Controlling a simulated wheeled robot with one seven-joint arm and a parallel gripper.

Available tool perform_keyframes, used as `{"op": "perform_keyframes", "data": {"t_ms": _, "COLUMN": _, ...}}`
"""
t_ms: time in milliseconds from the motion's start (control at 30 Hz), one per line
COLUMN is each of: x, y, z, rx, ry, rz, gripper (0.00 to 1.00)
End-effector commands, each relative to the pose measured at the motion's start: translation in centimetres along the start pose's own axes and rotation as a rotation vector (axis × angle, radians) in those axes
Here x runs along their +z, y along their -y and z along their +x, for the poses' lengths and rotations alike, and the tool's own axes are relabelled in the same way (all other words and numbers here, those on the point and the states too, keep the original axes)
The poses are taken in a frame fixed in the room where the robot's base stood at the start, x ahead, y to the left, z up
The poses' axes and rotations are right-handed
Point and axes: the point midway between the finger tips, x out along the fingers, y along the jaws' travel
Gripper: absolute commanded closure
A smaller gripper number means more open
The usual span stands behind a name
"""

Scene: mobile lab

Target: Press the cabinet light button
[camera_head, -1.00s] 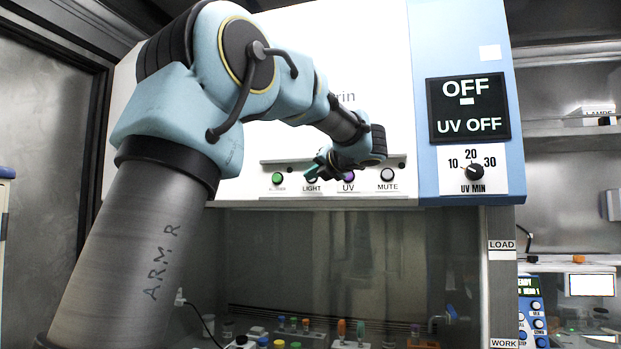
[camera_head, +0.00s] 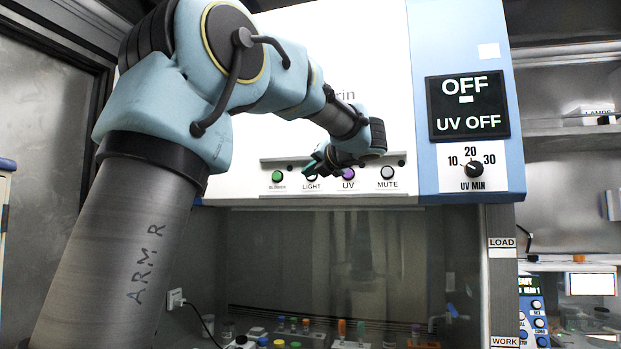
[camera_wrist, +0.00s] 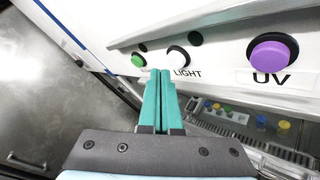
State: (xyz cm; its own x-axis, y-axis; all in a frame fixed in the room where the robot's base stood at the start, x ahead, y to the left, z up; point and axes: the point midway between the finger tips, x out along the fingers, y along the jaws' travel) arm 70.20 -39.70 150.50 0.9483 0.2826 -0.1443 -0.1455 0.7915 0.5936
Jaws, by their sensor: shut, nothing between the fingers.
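The cabinet light button is a white round button (camera_wrist: 177,56) in a black ring, above the label "LIGHT", in the wrist view. In the head view the gripper mostly covers it above its label (camera_head: 311,187). My gripper (camera_wrist: 160,72) is shut and empty, with teal fingers side by side. In the wrist view its tips appear just below and left of the light button. I cannot tell whether they touch the panel. In the head view my gripper (camera_head: 312,166) is at the button row. The cabinet display (camera_head: 468,107) reads "OFF" and "UV OFF".
A green button (camera_head: 277,176) is left of the light button. A purple UV button (camera_head: 348,174) and a white MUTE button (camera_head: 387,173) are to its right. The UV timer dial (camera_head: 474,169) is farther right. Several small items stand behind the glass below.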

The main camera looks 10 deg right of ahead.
Motion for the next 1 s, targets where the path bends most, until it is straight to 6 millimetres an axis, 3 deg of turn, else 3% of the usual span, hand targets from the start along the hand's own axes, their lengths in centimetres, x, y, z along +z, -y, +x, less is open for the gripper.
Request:
{"op": "perform_keyframes", "data": {"t_ms": 167, "x": -0.2, "y": -0.1, "z": -0.1, "rx": 0.000, "ry": 0.000, "rz": 0.000, "gripper": 1.00}}
{"op": "perform_keyframes", "data": {"t_ms": 700, "x": -2.5, "y": -2.4, "z": -3.3, "rx": 0.000, "ry": 0.001, "rz": -0.001, "gripper": 1.00}}
{"op": "perform_keyframes", "data": {"t_ms": 1000, "x": -2.5, "y": -2.5, "z": -3.5, "rx": 0.000, "ry": 0.000, "rz": 0.000, "gripper": 1.00}}
